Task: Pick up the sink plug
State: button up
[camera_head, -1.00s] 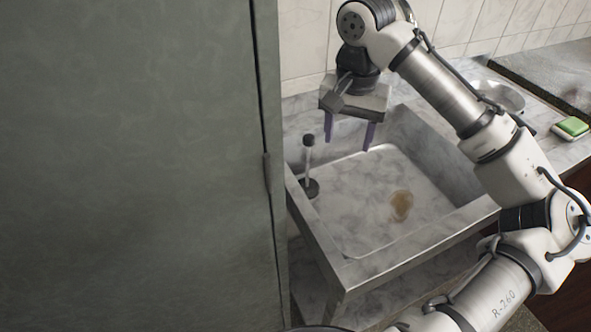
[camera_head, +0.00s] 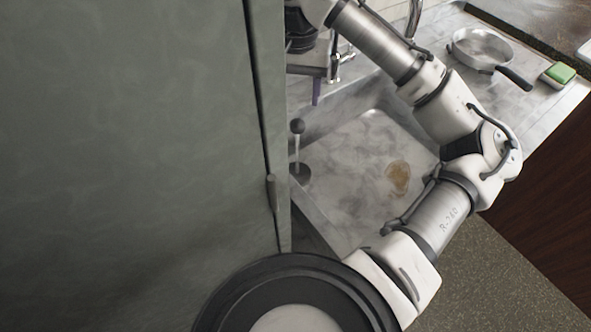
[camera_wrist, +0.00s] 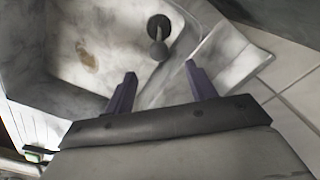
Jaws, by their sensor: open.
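The sink plug (camera_head: 298,150) is a dark round base with a thin upright stem and a dark ball on top. It stands in the left part of the marble sink (camera_head: 340,165). In the wrist view the plug (camera_wrist: 158,38) appears beyond and between my fingertips, apart from them. My gripper (camera_wrist: 158,80) is open and empty, with two purple fingers. In the head view my gripper (camera_head: 317,90) is above the sink's back left, partly hidden by the cabinet edge.
A tall grey-green cabinet (camera_head: 130,150) fills the left side, close to the sink. A brown stain (camera_head: 398,177) marks the basin floor. A faucet (camera_head: 414,18), a pan (camera_head: 482,48) and a green sponge (camera_head: 560,73) are at the back and right.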

aim_at(298, 122)
notch_tip(298, 122, down, 5)
jog(key=shift+r, duration=0.2)
jog(key=shift+d+f+p, duration=0.1)
jog(key=shift+f+p, duration=0.8)
jog(key=shift+f, duration=1.8)
grip_shut()
